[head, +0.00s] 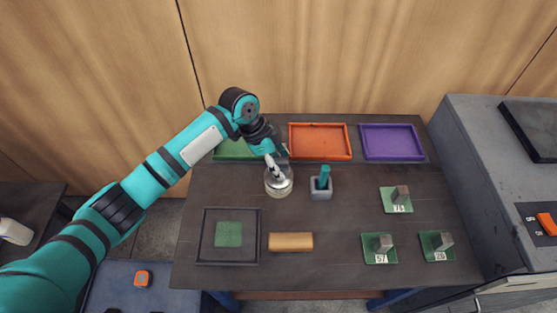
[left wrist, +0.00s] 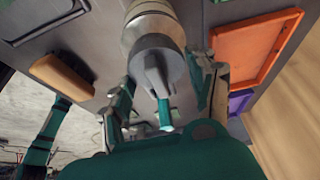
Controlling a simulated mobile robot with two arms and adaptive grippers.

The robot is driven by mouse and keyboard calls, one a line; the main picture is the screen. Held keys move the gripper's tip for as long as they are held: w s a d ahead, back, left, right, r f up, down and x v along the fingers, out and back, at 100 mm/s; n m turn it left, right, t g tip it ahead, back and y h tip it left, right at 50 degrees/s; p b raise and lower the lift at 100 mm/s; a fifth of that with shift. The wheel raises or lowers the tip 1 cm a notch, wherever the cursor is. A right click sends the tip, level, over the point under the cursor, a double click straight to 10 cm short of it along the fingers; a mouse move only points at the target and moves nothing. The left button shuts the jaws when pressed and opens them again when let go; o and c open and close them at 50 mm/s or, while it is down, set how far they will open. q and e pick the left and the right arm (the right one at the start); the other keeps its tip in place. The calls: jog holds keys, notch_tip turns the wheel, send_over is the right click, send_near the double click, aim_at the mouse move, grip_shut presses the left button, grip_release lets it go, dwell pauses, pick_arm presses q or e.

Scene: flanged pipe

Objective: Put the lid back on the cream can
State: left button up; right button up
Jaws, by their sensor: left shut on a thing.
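The cream can (head: 279,189) stands on the dark table, left of centre, and shows at the top of the left wrist view (left wrist: 143,14). The grey lid (left wrist: 157,60) with a ridged knob is at the can's top in the left wrist view. My left gripper (head: 274,166) reaches down over the can from the left and is shut on the lid's knob, one finger to each side. The lid lines up closely with the can, but I cannot tell whether it is fully seated. My right gripper is not in view.
A grey holder with a teal handle (head: 322,182) stands close right of the can. Green, orange (head: 320,142) and purple (head: 392,142) trays line the back. A tan block (head: 291,242), a dark framed tray (head: 204,252) and several numbered green pads (head: 380,257) lie in front and right.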

pick_arm(q)
jog(key=o, duration=1.2)
jog(key=shift+r+p, duration=3.4)
jog(key=shift+r, duration=0.15)
jog(key=shift+c, duration=0.3)
grip_shut()
